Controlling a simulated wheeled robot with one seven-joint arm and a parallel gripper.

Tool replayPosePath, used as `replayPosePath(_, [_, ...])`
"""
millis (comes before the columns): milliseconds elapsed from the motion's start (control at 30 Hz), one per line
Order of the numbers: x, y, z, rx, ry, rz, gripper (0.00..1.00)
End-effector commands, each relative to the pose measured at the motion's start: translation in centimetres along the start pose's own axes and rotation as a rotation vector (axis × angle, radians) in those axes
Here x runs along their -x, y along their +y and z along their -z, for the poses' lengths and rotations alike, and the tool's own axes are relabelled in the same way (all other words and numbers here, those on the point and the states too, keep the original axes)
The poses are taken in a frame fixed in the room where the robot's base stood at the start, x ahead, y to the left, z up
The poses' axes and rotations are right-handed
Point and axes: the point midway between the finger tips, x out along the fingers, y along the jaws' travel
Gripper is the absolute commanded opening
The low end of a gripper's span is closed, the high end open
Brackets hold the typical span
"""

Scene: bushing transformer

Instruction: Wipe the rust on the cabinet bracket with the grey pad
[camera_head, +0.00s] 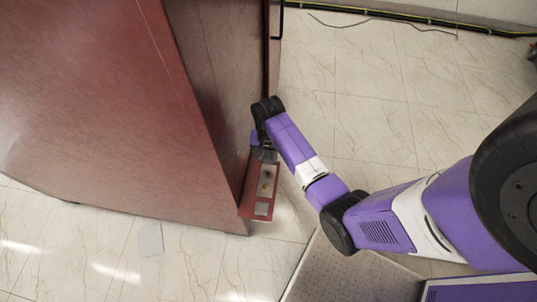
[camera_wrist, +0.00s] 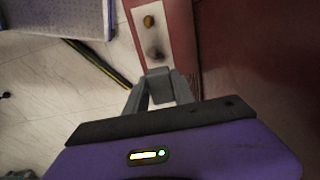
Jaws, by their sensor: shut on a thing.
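The red cabinet (camera_head: 215,80) has a bracket (camera_head: 247,200) low on its side, with a pale plate bearing brownish rust spots (camera_head: 265,187). In the wrist view the plate shows an orange-brown spot (camera_wrist: 149,21) and a dark smudge (camera_wrist: 156,54). My gripper (camera_head: 268,154) is at the plate's far end in the head view. In the wrist view its fingers (camera_wrist: 160,88) are shut on a small grey block, seemingly the grey pad (camera_wrist: 158,72), just beside the dark smudge. Whether the pad touches the plate I cannot tell.
A flat grey square (camera_head: 150,240) lies on the tiled floor left of the bracket. A grey textured platform (camera_head: 350,270) is at the lower right. A dark cable with a yellow stripe (camera_head: 400,15) runs along the wall.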

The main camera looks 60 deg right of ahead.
Motion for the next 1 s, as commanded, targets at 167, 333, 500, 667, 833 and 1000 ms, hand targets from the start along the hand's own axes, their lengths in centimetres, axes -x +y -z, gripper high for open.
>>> replayPosePath(167, [0.0,0.0,0.0,0.000,0.000,0.000,0.00])
replayPosePath(333, [0.0,0.0,-0.1,0.001,0.000,0.000,0.00])
replayPosePath(500, [0.3,0.1,-0.9,0.012,-0.002,-0.002,0.00])
replayPosePath(667, [-0.1,0.1,-1.6,0.022,0.000,0.000,0.00])
replayPosePath(833, [-1.4,0.2,-1.7,0.020,0.000,0.000,0.00])
replayPosePath(1000, [-3.0,0.3,-2.0,0.019,0.000,0.000,0.00])
